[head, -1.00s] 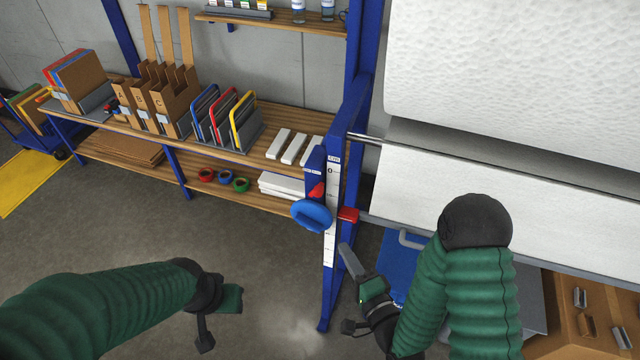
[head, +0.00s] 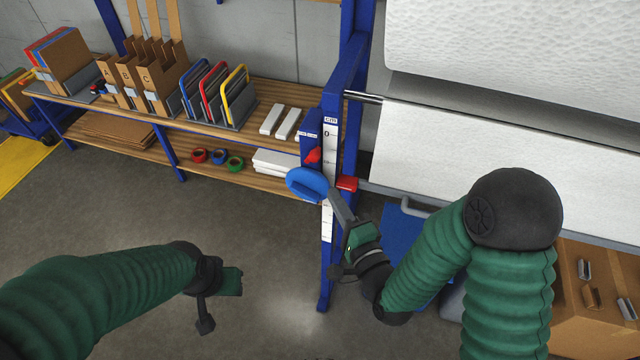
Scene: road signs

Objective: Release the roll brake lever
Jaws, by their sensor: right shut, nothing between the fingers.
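A red lever (head: 313,156) sits on the blue upright post of the roll stand, just above a blue handwheel (head: 307,184). A red block (head: 347,184) sticks out on the post's right side. I cannot tell for sure which red part is the brake lever. My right gripper (head: 336,200) is shut and empty. Its grey fingers point up in front of the post, close below the red block and to the right of the handwheel; contact cannot be told. My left gripper (head: 235,281) hangs over the floor at lower left, away from the stand; its jaw state is unclear.
A large white roll (head: 510,60) and a hanging white sheet (head: 470,155) fill the right side. A wooden shelf (head: 262,95) with folders and boxes stands behind. A brown box (head: 600,270) with small parts is at lower right. The floor (head: 130,215) at left is clear.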

